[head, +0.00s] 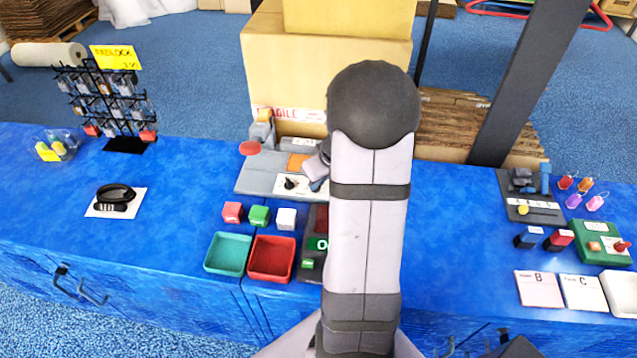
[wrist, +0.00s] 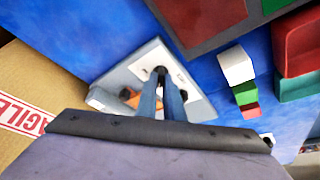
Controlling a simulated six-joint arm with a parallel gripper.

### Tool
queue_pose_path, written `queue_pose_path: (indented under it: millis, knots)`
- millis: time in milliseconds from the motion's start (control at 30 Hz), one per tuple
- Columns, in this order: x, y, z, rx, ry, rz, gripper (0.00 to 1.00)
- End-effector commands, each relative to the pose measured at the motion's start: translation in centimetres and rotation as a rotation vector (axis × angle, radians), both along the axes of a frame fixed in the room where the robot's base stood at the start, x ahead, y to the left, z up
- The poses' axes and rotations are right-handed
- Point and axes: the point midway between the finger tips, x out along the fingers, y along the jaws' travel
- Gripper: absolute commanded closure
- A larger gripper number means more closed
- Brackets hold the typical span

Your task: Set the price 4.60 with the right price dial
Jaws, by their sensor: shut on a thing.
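A grey machine (head: 252,180) stands on the blue counter, with a white dial plate (head: 284,192) on its front part. One black dial (head: 290,183) shows at the plate's left side. My gripper (head: 318,179) is over the plate's right side, partly hidden by my arm. In the wrist view its two blue fingers (wrist: 161,82) point down at the white plate (wrist: 178,72) and are shut on a dark knob (wrist: 160,71), which by its place is the right price dial. No set price can be read.
Red, green and white cubes (head: 286,219) stand in front of the machine, with teal (head: 228,271) and red (head: 290,277) trays nearer. A large carton (head: 262,75) stands behind. A dark red panel (wrist: 205,15) lies close by.

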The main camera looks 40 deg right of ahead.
Motion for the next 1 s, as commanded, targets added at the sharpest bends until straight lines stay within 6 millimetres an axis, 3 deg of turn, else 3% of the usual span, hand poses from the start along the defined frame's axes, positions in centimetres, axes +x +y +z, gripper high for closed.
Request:
queue_pose_path:
  millis: [300,1000]
  knots:
    - [-0.03,0.41,0.55,0.0,0.005,-0.282,1.0]
    - [0.33,0.77,0.8,0.003,0.002,-0.679,1.0]
